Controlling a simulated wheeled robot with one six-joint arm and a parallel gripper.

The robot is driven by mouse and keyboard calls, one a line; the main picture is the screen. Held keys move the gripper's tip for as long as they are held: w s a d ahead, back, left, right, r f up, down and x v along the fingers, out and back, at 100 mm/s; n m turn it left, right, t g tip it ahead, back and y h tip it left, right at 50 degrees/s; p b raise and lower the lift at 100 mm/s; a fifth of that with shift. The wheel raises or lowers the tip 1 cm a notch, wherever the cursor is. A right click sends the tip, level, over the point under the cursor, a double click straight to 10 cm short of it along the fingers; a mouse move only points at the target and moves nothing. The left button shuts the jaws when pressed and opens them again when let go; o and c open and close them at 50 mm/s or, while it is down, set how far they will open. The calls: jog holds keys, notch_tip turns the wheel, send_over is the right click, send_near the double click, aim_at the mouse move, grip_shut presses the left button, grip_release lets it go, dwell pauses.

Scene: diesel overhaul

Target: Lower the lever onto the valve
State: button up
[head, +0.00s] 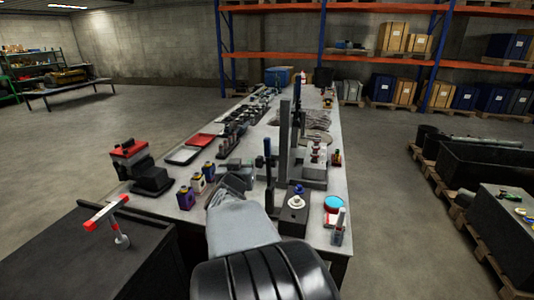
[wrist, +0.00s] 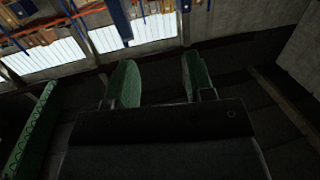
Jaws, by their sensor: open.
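A dark upright lever (head: 268,160) with a blue upper end stands on the workbench, just right of my gripper in the head view. A dark block (head: 293,221) beside its foot carries a round white part (head: 297,202), which may be the valve; I cannot be sure. The lever stands upright, apart from the white part. My gripper (head: 231,181) is over the near part of the bench, left of the lever. In the wrist view its two green-padded fingers (wrist: 160,75) are apart with nothing between them. The wrist view shows neither lever nor valve.
A tall grey post (head: 284,140) and a second blue-topped upright (head: 296,105) stand behind the lever. Small bottles (head: 198,183) stand left of my gripper.

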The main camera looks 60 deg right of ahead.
aim_at(266, 147)
jog(key=d, duration=0.5)
jog(key=d+m+g+h+p, duration=0.1)
jog(key=d, duration=0.5)
jog(key=d+g+h+p, duration=0.1)
jog(key=d, duration=0.4)
jog(key=shift+w+d+m, duration=0.15)
jog(key=shift+w+m, duration=0.25)
jog(key=shift+c, duration=0.4)
grip_shut()
jog(key=shift+f, duration=0.1)
